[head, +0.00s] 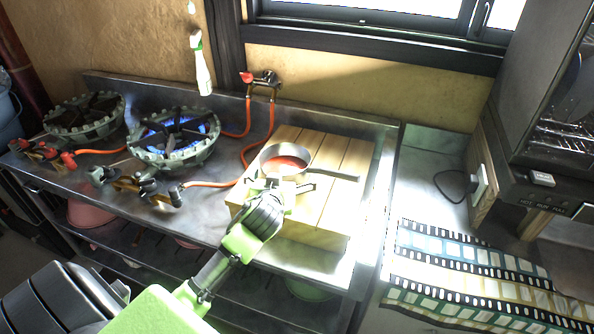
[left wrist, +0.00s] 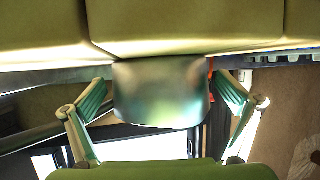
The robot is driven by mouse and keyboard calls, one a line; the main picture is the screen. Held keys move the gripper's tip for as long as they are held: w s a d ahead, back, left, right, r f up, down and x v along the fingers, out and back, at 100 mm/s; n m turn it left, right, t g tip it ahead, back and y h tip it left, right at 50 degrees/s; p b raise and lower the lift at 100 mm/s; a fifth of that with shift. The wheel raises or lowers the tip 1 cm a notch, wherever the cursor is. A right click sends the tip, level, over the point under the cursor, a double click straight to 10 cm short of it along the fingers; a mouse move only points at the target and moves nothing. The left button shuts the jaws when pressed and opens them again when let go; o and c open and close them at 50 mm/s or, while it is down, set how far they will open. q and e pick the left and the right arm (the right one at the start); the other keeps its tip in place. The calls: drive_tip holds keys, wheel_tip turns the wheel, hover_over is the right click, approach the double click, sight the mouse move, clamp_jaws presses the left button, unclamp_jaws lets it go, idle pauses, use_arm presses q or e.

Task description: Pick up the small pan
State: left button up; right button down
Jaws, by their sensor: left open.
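The small pan (head: 303,157) is round and metal with something red inside. It sits on a slatted wooden stand (head: 345,215), its handle pointing right. My left gripper (head: 286,184) is at the pan's near side in the head view, partly covering it. In the left wrist view, the pan's shiny side wall (left wrist: 160,95) lies between the two spread green fingers of the left gripper (left wrist: 165,88), which is open. I cannot tell whether the fingers touch the pan. My right gripper is in neither view.
Two gas burners (head: 175,140) stand left on the metal counter (head: 205,215); the nearer one shows blue flame. Orange hoses (head: 210,184) run to a wall valve (head: 262,79). A spray bottle (head: 201,68) is near the wall. A film-strip patterned cloth (head: 480,275) lies at the right.

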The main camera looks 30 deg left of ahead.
use_arm(q)
drive_tip(key=shift+x, duration=1.2)
drive_tip(key=c, duration=1)
drive_tip(key=shift+r, duration=0.1)
drive_tip(key=c, duration=0.4)
drive_tip(key=shift+r, duration=0.15)
drive_tip(key=shift+c, duration=0.2)
